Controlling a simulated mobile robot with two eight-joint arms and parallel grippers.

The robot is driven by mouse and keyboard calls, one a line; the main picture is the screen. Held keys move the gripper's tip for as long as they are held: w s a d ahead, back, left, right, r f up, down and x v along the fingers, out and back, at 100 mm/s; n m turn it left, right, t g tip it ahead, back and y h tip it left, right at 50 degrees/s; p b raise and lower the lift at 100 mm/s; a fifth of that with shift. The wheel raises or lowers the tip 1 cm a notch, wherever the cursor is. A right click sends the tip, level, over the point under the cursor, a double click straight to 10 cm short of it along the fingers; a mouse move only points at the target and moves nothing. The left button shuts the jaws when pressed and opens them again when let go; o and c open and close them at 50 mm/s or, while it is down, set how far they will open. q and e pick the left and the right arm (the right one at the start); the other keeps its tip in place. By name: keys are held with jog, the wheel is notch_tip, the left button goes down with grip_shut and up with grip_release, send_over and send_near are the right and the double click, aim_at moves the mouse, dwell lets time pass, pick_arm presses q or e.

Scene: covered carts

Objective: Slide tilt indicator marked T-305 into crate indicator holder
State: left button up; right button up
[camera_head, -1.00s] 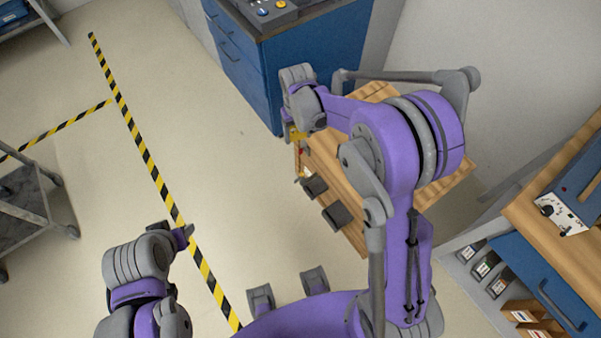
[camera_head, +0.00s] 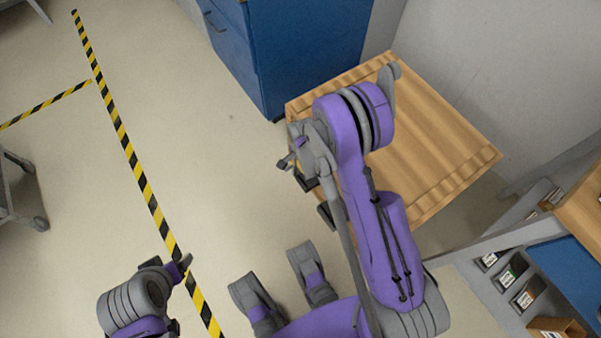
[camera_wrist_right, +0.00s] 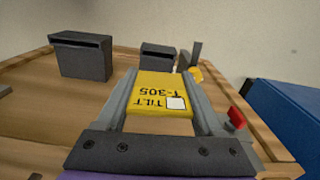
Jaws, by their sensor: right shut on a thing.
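The yellow tilt indicator (camera_wrist_right: 160,90) reads "TILT T-305" upside down in the right wrist view. It has a small white square. My right gripper (camera_wrist_right: 165,100) is shut on it, with a grey finger along each side. In the head view my right gripper (camera_head: 290,161) is at the left side of the wooden crate (camera_head: 440,150); the indicator is not clear there. Two dark grey holders, a larger one (camera_wrist_right: 82,58) and a smaller one (camera_wrist_right: 158,57), stand on the crate's wooden face beyond the indicator, apart from it. My left gripper (camera_head: 184,268) is over the floor, its opening unclear.
A blue cabinet (camera_head: 300,60) stands just behind the crate. A small red part (camera_wrist_right: 237,118) shows right of the gripper. Shelving with small labelled boxes (camera_head: 510,272) is at the right. The floor left of the crate is open, crossed by striped tape (camera_head: 135,165).

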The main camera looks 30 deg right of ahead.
jog(key=shift+s+d+f+m, duration=0.15)
jog(key=shift+f+m, duration=0.25)
jog(key=shift+f, duration=0.5)
jog(key=b, duration=0.3)
send_over(302, 178)
jog(key=s, duration=0.1)
jog(key=shift+s+a+f, duration=0.1)
jog(key=shift+a+f, duration=0.05)
jog(key=shift+f, duration=1.1)
jog(key=shift+s+a+f, duration=0.1)
jog(key=shift+f, duration=1.15)
jog(key=shift+r, duration=0.2)
jog(key=shift+f+b, duration=0.35)
jog(key=shift+f, duration=0.1)
pick_arm(q)
jog(key=f, duration=0.5)
jog(key=shift+w, duration=0.3)
jog(key=shift+w+f+b, duration=0.1)
jog(key=shift+f+b, duration=0.5)
jog(key=shift+f, duration=0.15)
pick_arm(e)
jog(key=shift+f, duration=0.15)
pick_arm(q)
jog(key=shift+f+b, duration=0.3)
jog(key=shift+b, duration=0.2)
pick_arm(e)
jog(key=shift+f, duration=0.35)
